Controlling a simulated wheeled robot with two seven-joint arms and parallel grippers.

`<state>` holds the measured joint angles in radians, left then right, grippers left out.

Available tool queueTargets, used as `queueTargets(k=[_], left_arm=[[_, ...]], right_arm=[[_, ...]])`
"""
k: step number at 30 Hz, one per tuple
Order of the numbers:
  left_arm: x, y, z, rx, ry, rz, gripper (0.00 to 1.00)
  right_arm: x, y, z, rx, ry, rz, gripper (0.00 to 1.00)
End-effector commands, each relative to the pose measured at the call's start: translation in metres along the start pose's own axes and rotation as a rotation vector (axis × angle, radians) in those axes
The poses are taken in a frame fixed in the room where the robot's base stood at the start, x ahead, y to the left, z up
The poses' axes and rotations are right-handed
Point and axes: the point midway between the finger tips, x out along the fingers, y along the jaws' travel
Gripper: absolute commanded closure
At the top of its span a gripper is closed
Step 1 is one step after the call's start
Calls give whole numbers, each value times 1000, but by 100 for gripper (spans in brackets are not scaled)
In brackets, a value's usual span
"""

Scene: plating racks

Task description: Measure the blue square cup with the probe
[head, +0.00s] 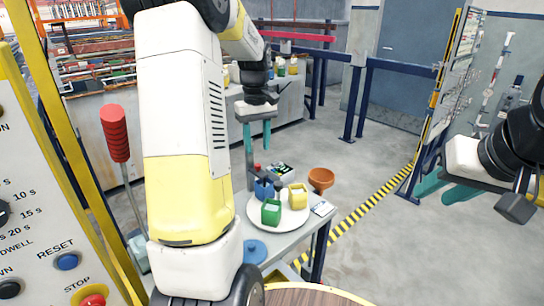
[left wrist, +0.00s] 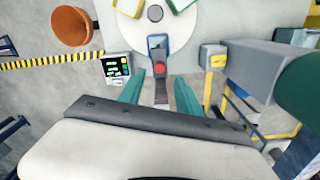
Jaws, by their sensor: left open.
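The blue square cup (head: 264,190) stands on a white round plate (head: 290,226), beside a green cup (head: 271,213) and a yellow cup (head: 298,197). The blue cup also shows in the left wrist view (left wrist: 158,41). A dark upright piece with a red top (left wrist: 160,66), perhaps the probe, stands close in front of it. A small meter with a lit display (left wrist: 117,69) is beside it. My left gripper (left wrist: 157,78) is open, pointing down, its teal fingers on either side of the dark piece without visible contact. My right gripper (head: 446,190) appears open and empty at the far right.
The plate is on a grey table with a blue disc (head: 254,251) and a white card (head: 323,208). An orange bowl (head: 321,179) is just behind. A control panel (head: 48,215) and a red-handled pole (head: 115,134) are at left. The floor at right is clear.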

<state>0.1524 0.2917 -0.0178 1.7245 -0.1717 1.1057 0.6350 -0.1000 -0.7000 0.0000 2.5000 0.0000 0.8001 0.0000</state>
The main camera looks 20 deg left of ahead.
Motion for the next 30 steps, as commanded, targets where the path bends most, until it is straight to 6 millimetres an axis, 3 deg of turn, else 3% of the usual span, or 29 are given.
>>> queueTargets(k=[12,23,30], left_arm=[[61,0,1,4,-2,-1,59],[68,0,1,3,1,2,59],[68,0,1,3,1,2,100]], right_arm=[[0,0,0,0,0,0,64],[0,0,0,0,0,0,64],[0,0,0,0,0,0,64]])
